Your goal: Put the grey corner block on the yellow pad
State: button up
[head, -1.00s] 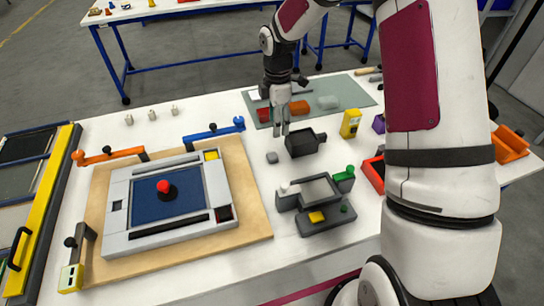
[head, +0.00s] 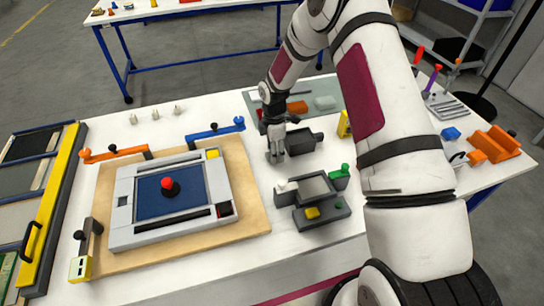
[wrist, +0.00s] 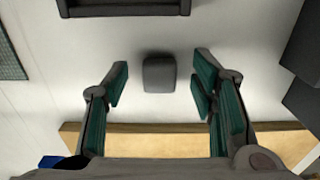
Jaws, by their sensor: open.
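The grey corner block (wrist: 158,73) is a small dark grey cube on the white table. In the wrist view it lies between and slightly beyond the tips of my gripper (wrist: 160,80), with a gap on both sides. In the head view my gripper (head: 275,157) points down over the block's place and hides it. My gripper is open and empty. A yellow pad (head: 212,154) shows as a small square at the far right corner of the grey frame (head: 125,215) with a blue panel.
A wooden board (head: 250,215) lies under the frame, left of my gripper. A black box (head: 300,141) stands just right of my gripper. A grey fixture (head: 325,217) with a yellow piece (head: 312,213) and a green knob (head: 340,178) stands nearer.

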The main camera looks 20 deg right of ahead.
jog(key=shift+f, duration=0.35)
jog(key=shift+c, duration=0.3)
jog(key=c, duration=1.1)
